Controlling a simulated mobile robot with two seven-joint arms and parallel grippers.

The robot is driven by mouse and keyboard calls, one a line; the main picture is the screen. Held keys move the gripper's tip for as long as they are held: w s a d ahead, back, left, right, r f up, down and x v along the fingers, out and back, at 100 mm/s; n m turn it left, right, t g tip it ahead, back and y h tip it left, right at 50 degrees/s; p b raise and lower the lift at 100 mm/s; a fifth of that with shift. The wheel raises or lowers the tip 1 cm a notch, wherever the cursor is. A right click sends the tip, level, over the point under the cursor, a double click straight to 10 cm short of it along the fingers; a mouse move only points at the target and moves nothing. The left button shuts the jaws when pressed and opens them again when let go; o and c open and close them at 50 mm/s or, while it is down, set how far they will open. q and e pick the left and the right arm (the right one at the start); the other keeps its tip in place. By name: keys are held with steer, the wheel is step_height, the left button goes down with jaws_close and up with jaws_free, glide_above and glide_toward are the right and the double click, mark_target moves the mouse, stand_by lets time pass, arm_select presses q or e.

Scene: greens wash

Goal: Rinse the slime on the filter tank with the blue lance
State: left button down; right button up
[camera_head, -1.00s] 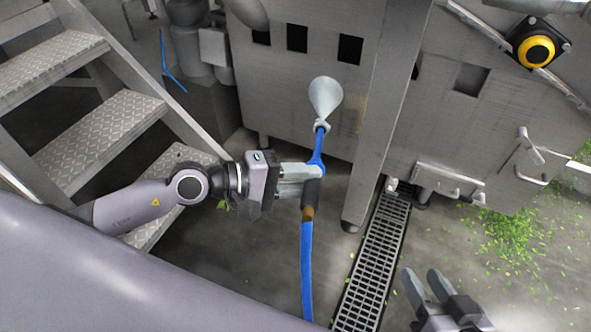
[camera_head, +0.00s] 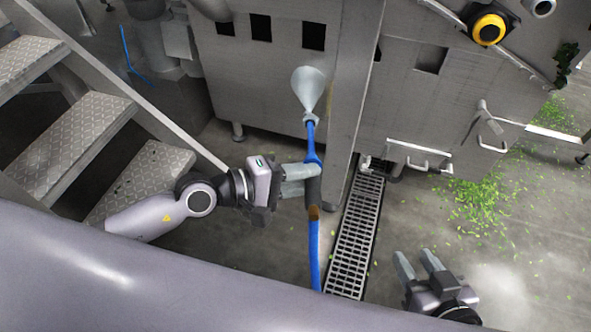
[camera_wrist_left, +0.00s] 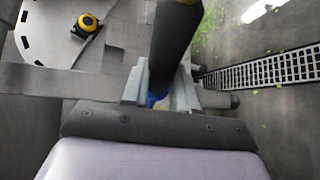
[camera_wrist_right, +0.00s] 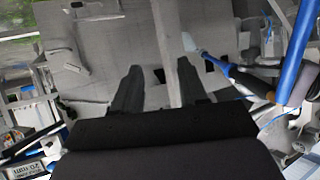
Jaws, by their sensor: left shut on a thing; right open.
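The blue lance (camera_head: 313,158) is upright in the head view, its nozzle toward the grey steel tank (camera_head: 262,85). A pale cone (camera_head: 309,88), like spray, fans out from its nozzle in front of the tank's wall. My left gripper (camera_head: 306,180) is shut on the lance at its dark grip, which also shows in the left wrist view (camera_wrist_left: 175,45). The lance also shows in the right wrist view (camera_wrist_right: 252,84). My right gripper (camera_head: 412,256) is open and empty, low right, apart from the lance. I cannot make out any slime clearly.
A blue hose (camera_head: 314,255) hangs below the lance. A floor drain grate (camera_head: 354,240) runs beside it. Metal steps (camera_head: 75,135) stand at left. Green leaf scraps (camera_head: 478,205) lie on the floor at right.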

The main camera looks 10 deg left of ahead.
arm_select(q)
steer(key=d+p, duration=0.6)
steer(key=d, duration=0.6)
steer(key=shift+s+d, duration=0.25)
steer(key=shift+s, duration=0.2)
arm_select(e)
steer(key=shift+m+g+h, duration=0.6)
steer(key=shift+m+h, duration=0.1)
steer(key=d, duration=0.1)
steer(key=s+d+f, duration=0.1)
steer(key=d, duration=0.1)
steer(key=s+d, duration=0.1)
steer(key=shift+s+d+f, duration=0.15)
steer(key=shift+f, duration=0.05)
arm_select(q)
steer(key=c, duration=1.5)
jaws_free()
steer(key=shift+c, duration=0.2)
